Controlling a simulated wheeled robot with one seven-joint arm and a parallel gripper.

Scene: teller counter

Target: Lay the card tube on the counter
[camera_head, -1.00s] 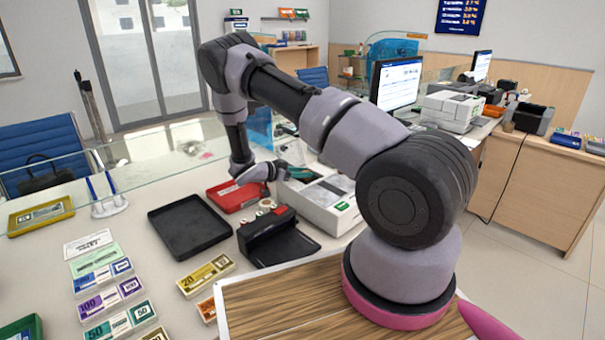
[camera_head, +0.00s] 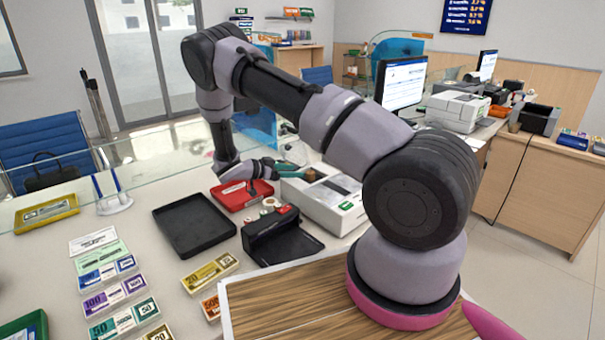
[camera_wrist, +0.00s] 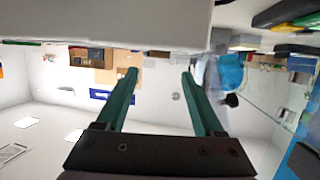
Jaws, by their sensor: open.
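A short brown cylinder (camera_head: 310,176), which looks like the card tube, stands upright on the left end of the white counter machine (camera_head: 322,203) in the head view. My gripper (camera_head: 294,166) is just left of and behind it, with its green fingers pointing right. In the wrist view my gripper (camera_wrist: 160,75) has its two green fingers apart with nothing between them. The tube does not show in the wrist view. The head view does not show clearly whether a finger touches it.
A red tray (camera_head: 242,195) lies below my gripper. A black tray (camera_head: 193,224) and a black card device (camera_head: 282,238) with small rolls are nearer. Banknote bundles (camera_head: 112,294) lie at the left. A glass screen (camera_head: 70,185) runs behind. Bare counter shows between black tray and bundles.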

